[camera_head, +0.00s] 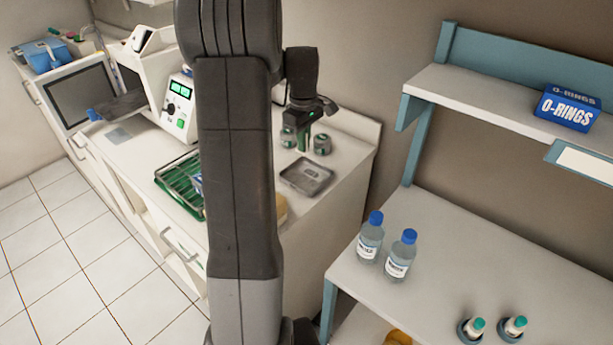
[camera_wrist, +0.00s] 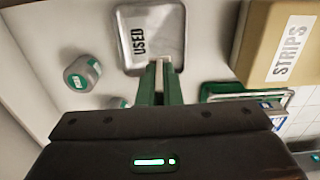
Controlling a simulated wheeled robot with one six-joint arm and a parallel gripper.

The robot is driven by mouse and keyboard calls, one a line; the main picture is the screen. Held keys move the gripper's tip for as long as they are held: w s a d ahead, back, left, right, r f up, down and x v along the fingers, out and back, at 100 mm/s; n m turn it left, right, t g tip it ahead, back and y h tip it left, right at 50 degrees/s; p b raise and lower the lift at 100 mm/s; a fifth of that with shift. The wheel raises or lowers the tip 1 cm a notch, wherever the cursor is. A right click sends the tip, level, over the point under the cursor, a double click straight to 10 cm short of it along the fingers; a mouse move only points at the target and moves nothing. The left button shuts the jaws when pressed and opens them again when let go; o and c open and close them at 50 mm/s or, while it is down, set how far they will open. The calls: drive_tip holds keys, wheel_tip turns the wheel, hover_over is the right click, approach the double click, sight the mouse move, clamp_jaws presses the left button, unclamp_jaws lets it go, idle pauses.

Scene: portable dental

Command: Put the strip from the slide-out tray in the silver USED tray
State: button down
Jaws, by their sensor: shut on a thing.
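The silver USED tray (camera_head: 306,177) lies on the white counter near its right end. In the wrist view the tray (camera_wrist: 175,15) is just beyond my fingertips and looks empty. My gripper (camera_head: 303,143) points down over the counter behind the tray. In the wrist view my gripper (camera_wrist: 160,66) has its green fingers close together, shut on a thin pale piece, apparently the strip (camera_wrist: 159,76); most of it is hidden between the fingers. A dark flat tray (camera_head: 118,104) juts from the machine on the left, perhaps the slide-out tray; I see no strip on it.
Grey jars (camera_head: 322,144) with green labels stand beside my gripper; one shows in the wrist view (camera_wrist: 82,74). A tan STRIPS box (camera_wrist: 262,45) and a green rack (camera_head: 175,185) are nearby. Bottles (camera_head: 370,238) stand on the shelf unit at right. My arm hides the counter's middle.

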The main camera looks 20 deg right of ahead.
sight(305, 180)
drive_tip(key=f, duration=0.7)
drive_tip(key=f+p, duration=0.1)
drive_tip(key=f, duration=0.2)
drive_tip(key=shift+w+d+f, duration=0.1)
drive_tip(key=shift+d+f, duration=0.1)
drive_tip(key=shift+d, duration=0.05)
drive_tip(key=c, duration=2)
unclamp_jaws()
drive_tip(key=shift+f, duration=0.15)
drive_tip(key=shift+c, duration=0.2)
drive_tip(key=o, duration=0.4)
drive_tip(key=shift+o, duration=0.2)
wheel_tip(305, 180, up, 12)
drive_tip(key=shift+r+b, duration=0.2)
drive_tip(key=shift+b, duration=0.2)
